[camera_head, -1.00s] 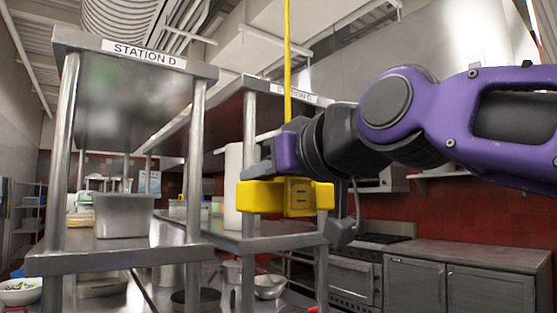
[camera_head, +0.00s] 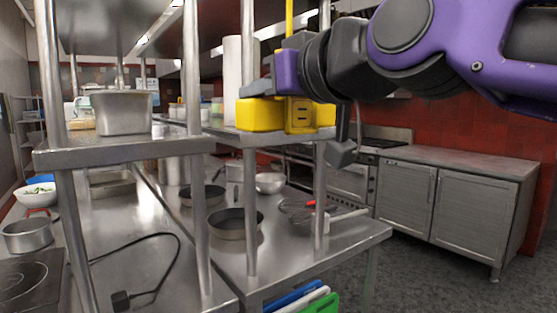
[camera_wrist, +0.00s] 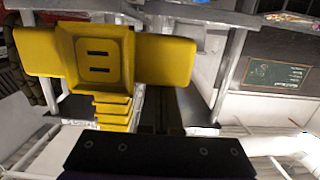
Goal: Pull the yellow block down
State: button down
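The yellow block (camera_head: 302,117) is a wide, outlet-like box with two dark slots on its face. It hangs from a yellow cord (camera_head: 289,18) that rises out of the top of the head view. My gripper (camera_head: 262,88) is at the top of the block, by the cord, on my purple and black arm. In the wrist view the block (camera_wrist: 97,63) fills the upper left, with the ribbed yellow cord end below it. The fingertips are partly hidden, so I cannot tell whether they are closed on the block or cord.
Metal shelves (camera_head: 120,152) on posts stand left of and behind the block. A metal pan (camera_head: 123,112) and a white paper roll (camera_head: 232,80) stand on them. Pans (camera_head: 235,222) lie on the counter below. Cabinets (camera_head: 440,200) are at right; open floor lies before them.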

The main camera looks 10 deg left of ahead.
notch_tip(320, 180, down, 10)
jog(key=shift+f, duration=0.2)
dwell(0.5)
notch_tip(320, 180, down, 14)
dwell(1.2)
jog(key=s+d+r+p, duration=0.2)
jog(key=s+d+r, duration=0.3)
jog(key=d+r, duration=0.1)
jog(key=shift+r+p, duration=0.4)
jog(key=shift+r, duration=0.15)
dwell(1.1)
jog(key=shift+d, duration=0.1)
dwell(0.5)
